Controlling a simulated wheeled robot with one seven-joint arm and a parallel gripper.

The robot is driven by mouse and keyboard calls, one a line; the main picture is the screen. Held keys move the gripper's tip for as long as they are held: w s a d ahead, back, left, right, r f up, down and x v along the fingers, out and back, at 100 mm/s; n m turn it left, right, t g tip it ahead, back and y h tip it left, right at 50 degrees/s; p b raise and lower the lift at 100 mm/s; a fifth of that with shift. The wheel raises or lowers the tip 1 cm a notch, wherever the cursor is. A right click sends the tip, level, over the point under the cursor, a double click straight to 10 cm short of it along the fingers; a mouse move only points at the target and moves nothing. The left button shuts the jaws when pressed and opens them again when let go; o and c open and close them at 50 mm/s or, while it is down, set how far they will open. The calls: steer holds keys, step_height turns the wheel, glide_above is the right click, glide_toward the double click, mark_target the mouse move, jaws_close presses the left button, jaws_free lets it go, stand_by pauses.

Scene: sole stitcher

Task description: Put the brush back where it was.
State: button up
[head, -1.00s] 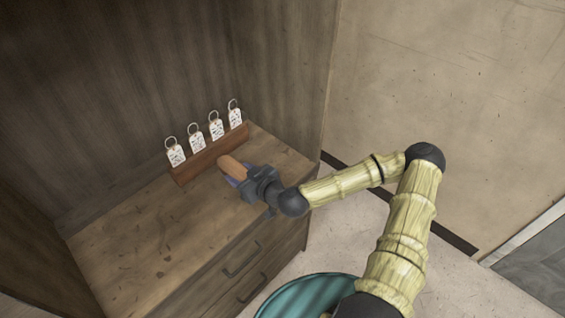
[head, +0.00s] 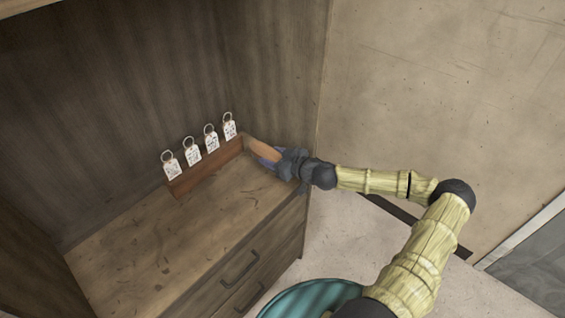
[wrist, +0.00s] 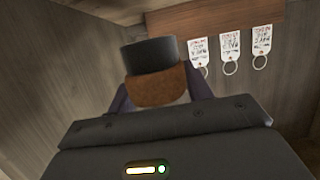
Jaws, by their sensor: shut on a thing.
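The brush (head: 264,148) shows as an orange-brown wooden body in the head view. In the wrist view the brown body (wrist: 157,88) has a dark, blunt block (wrist: 149,57) on it, which looks like bristles. My gripper (head: 270,158) is shut on the brush, with its purple-grey fingers at the sides. It holds the brush at the right end of the tag rack, over the right rear of the cabinet top. From these views I cannot tell whether the brush touches the top or the rack.
A reddish-brown rack (head: 207,168) with several ringed white tags (head: 211,142) stands at the back of the wooden cabinet top (head: 170,235). The rack also shows in the wrist view (wrist: 215,19). The cabinet top's front and left are clear. Wooden walls close in the back.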

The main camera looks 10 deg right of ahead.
steer(key=w+d+f, duration=0.1)
steer(key=w+d+f+p, duration=0.1)
steer(key=d, duration=0.1)
steer(key=shift+w+d+f, duration=0.1)
steer(key=shift+w+f, duration=0.05)
steer(key=shift+f, duration=0.55)
steer(key=shift+f, duration=1.1)
steer(key=shift+w+f+p, duration=0.1)
steer(key=shift+f+p, duration=0.4)
steer(key=shift+f, duration=0.25)
steer(key=o, duration=1.1)
steer(key=shift+d, duration=0.1)
